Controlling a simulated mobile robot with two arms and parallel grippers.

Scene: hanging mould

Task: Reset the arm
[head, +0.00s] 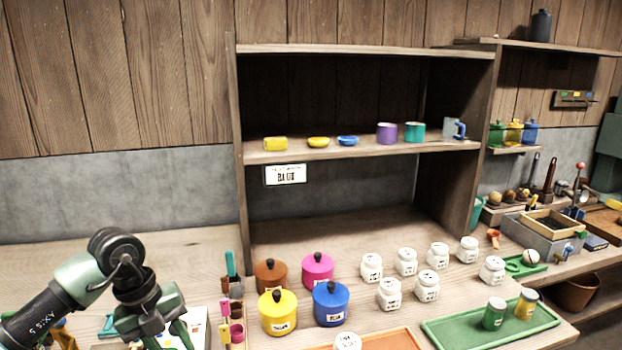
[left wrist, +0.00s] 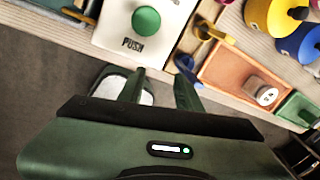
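My left arm comes in from the lower left in the head view, bent at a dark elbow joint. Its left gripper (head: 172,338) hangs low over the near edge of the wooden counter (head: 100,265), and its fingertips are partly cut off there. In the left wrist view the left gripper (left wrist: 160,86) has its two green fingers apart with nothing between them. Just beyond the fingers is a white box (left wrist: 108,32) marked PUSH with a round green button (left wrist: 146,20); the fingers appear apart from the button. My right gripper is in neither view.
Brown, pink, yellow (head: 279,313) and blue (head: 330,303) lidded pots stand mid-counter. Several white jars (head: 388,293) stand to their right. An orange tray (left wrist: 222,72) lies right of the fingers. A green tray (head: 460,331) holds two jars. A shelf (head: 360,150) carries cups and dishes.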

